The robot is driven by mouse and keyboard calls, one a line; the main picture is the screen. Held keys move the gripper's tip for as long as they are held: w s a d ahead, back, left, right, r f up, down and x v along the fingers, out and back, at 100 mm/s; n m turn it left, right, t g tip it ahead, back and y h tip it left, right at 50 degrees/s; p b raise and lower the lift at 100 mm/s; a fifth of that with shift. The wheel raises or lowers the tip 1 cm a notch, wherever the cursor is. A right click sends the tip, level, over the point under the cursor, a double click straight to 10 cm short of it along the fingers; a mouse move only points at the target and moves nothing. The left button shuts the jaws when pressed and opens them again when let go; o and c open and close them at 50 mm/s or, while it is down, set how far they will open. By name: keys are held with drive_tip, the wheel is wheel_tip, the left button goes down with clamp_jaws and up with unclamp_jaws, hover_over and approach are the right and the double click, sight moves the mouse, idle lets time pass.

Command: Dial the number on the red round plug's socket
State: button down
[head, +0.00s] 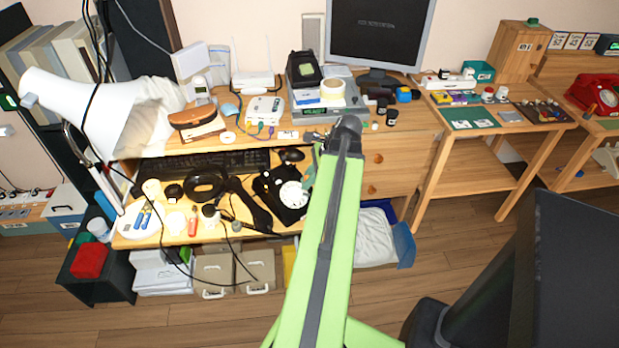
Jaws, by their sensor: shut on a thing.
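A black dial phone (270,186) with a white round dial (293,194) stands on the left desk, just left of my arm. A red phone (598,92) stands at the far right edge. My gripper (309,180) is mostly hidden behind my green arm, close to the right side of the black phone. Its fingers and what they hold cannot be made out. A white socket strip (436,82) lies at the back of the middle table. Several plugs and cords lie low at the far left. I cannot make out a red round plug or any number.
A white lamp (85,112) leans over the desk's left end. A black keyboard (205,162), a monitor (378,28) and many small things crowd the desk (400,150). A dark screen (580,265) fills the lower right. Bare wooden floor (180,325) lies in front.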

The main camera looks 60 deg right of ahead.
drive_tip(key=w, duration=0.1)
drive_tip(key=w+a+r+p, duration=0.1)
drive_tip(key=w, duration=0.1)
drive_tip(key=w+r+p, duration=0.1)
drive_tip(key=shift+w+a+r, duration=0.1)
drive_tip(key=shift+w+a, duration=0.05)
drive_tip(key=shift+w, duration=0.35)
drive_tip(key=shift+w+f+b, duration=0.2)
drive_tip(key=shift+f+b, duration=0.35)
drive_tip(key=shift+f, duration=0.05)
drive_tip(key=shift+w+f+b, duration=0.2)
drive_tip(key=shift+f+b, duration=0.25)
drive_tip(key=shift+s+d, duration=0.1)
drive_tip(key=shift+d, duration=0.15)
